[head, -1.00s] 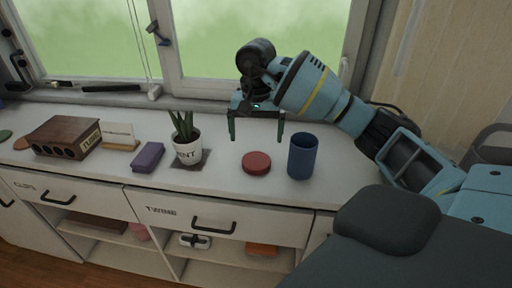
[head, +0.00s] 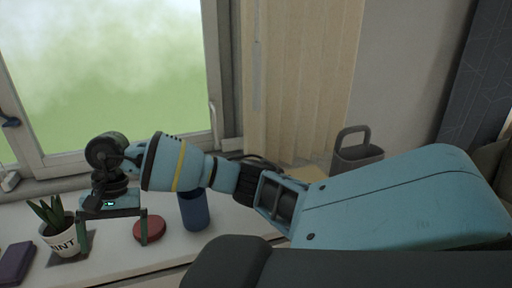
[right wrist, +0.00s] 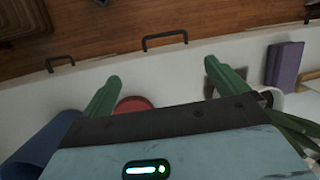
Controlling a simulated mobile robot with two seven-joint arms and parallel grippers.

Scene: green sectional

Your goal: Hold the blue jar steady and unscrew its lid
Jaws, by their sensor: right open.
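The blue jar (head: 195,212) stands upright on the white counter, its top partly hidden by my right arm in the head view. It also shows at the left edge of the right wrist view (right wrist: 28,150). A red round disc, perhaps the lid (head: 149,231), lies flat on the counter left of the jar, apart from it; part of it shows in the right wrist view (right wrist: 133,104). My right gripper (head: 113,238) is open and empty, fingers down, between the plant pot and the red disc. My left gripper is not in view.
A potted plant (head: 62,236) stands close to the left of my right gripper, with a purple block (head: 15,262) beyond it. A grey handled container (head: 357,155) is at the back right. Drawer handles (right wrist: 165,40) line the counter front.

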